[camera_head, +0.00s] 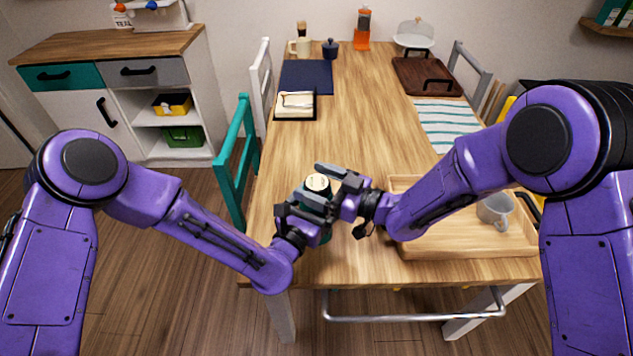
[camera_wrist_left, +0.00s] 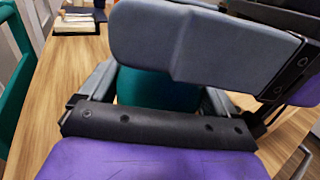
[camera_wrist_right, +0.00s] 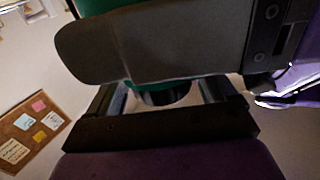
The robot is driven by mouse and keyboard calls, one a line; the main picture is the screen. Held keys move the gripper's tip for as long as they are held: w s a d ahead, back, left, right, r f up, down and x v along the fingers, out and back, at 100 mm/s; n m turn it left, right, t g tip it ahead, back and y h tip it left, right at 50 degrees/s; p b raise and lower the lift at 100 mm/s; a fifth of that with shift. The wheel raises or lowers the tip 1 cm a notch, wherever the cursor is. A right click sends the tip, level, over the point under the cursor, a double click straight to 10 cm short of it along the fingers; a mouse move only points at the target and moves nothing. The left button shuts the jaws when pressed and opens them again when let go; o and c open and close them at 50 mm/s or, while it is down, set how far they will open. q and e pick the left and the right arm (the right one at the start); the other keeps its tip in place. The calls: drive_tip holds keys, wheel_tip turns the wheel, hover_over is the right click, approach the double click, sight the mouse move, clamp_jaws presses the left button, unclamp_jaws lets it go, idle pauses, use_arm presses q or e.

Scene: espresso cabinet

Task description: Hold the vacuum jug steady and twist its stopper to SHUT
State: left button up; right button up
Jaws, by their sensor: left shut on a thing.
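The teal vacuum jug (camera_head: 322,238) stands upright near the table's front edge, mostly hidden behind my grippers. Its round stopper (camera_head: 318,183) has a cream top with small markings too small to read. My left gripper (camera_head: 303,212) is shut on the jug's body; the teal body (camera_wrist_left: 158,90) shows between its fingers in the left wrist view. My right gripper (camera_head: 316,182) is at stopper height, one finger behind the stopper and one in front. In the right wrist view a dark round part (camera_wrist_right: 165,95) sits between its spread fingers, with gaps at the sides.
A wooden tray (camera_head: 465,246) with a grey mug (camera_head: 495,210) lies right of the jug, under my right arm. A striped cloth (camera_head: 447,125), a dark board (camera_head: 425,76) and a navy mat (camera_head: 306,76) lie farther back. The table's middle is clear. A teal chair (camera_head: 232,165) stands at left.

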drive_tip(key=v, duration=1.2)
drive_tip(key=shift+f, duration=0.1)
use_arm(q)
drive_tip(key=o, duration=1.3)
drive_tip(key=shift+o, duration=0.2)
drive_tip(key=v, duration=1.2)
